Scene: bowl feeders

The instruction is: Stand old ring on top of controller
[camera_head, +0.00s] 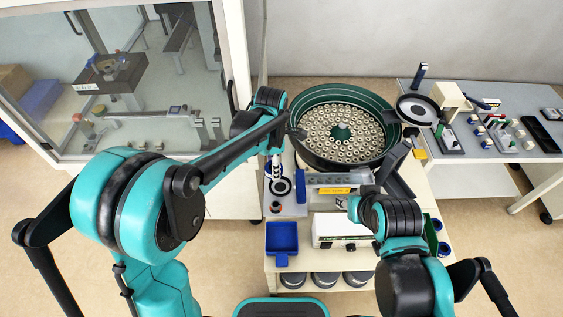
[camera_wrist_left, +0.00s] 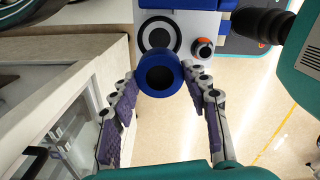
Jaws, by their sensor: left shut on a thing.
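My left gripper (camera_head: 276,168) points down beside the feeder bowl. In the left wrist view, its fingers (camera_wrist_left: 160,78) are shut on a blue ring (camera_wrist_left: 160,92) with a dark middle, which looks like the old ring. It is held above a pale panel bearing a flat black ring (camera_wrist_left: 159,37) and an orange-and-black knob (camera_wrist_left: 203,47). The white box with a green stripe (camera_head: 325,228) at the front of the bench looks like the controller; its top is partly hidden by my right arm. My right gripper's fingers cannot be made out clearly.
A blue tray (camera_head: 282,238) lies left of the white box. A grey table (camera_head: 482,152) with small parts stands at the right. A glazed cabinet (camera_head: 150,140) stands close on the left.

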